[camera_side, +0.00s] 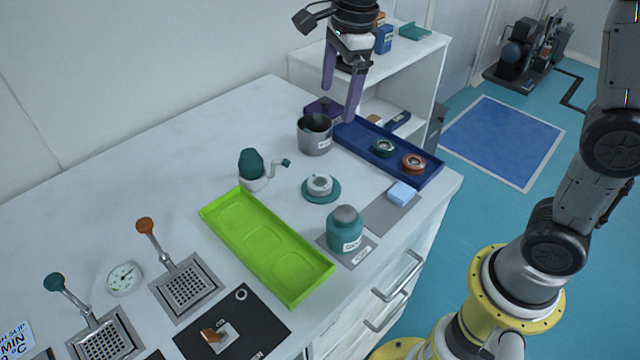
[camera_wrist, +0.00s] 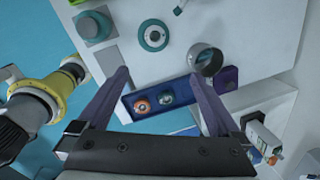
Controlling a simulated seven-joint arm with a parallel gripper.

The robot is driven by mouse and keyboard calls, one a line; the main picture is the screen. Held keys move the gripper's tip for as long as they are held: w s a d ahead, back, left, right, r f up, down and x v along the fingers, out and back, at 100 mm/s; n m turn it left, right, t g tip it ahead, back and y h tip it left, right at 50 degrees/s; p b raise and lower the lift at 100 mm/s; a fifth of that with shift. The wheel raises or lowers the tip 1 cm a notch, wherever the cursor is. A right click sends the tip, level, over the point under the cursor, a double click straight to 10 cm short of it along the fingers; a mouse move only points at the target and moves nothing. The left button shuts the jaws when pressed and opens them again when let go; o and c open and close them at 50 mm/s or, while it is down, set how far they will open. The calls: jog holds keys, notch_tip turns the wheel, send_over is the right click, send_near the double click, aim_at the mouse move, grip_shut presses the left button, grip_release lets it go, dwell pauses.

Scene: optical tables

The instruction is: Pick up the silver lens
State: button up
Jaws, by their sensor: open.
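A round silver piece (camera_side: 320,183), which looks like the silver lens, sits on a teal disc (camera_side: 333,196) on the white table. My gripper (camera_side: 339,104) is open and empty, with purple fingers pointing down, high over the table's far side near the grey cup. In the wrist view my gripper (camera_wrist: 159,76) spans either side of the blue tray. The silver piece lies beyond the fingertips and apart from them.
A blue tray (camera_side: 352,140) holds a teal-rimmed lens (camera_side: 384,148) and an orange-rimmed lens (camera_side: 413,162). A grey cup (camera_side: 315,138), teal bottle (camera_side: 345,232), teal-topped vessel (camera_side: 252,168) and green tray (camera_side: 290,285) surround the disc. A white shelf (camera_side: 425,50) stands behind.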

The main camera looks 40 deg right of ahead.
jog(key=w+a+f+g, duration=0.2)
jog(key=w+f, duration=0.1)
jog(key=f, duration=0.3)
send_over(319, 182)
jog(key=f, duration=0.9)
jog(key=shift+w+a, duration=0.1)
jog(key=shift+w, duration=0.1)
jog(key=shift+s+f, duration=0.2)
jog(key=shift+f, duration=2.8)
jog(key=c, duration=1.4)
jog(key=shift+r, duration=0.15)
jog(key=shift+c, duration=0.2)
jog(key=shift+r, duration=0.6)
jog(key=s+d+r, duration=0.2)
jog(key=s+r, duration=0.9)
jog(key=s, duration=0.2)
jog(key=shift+s+d+r, duration=0.35)
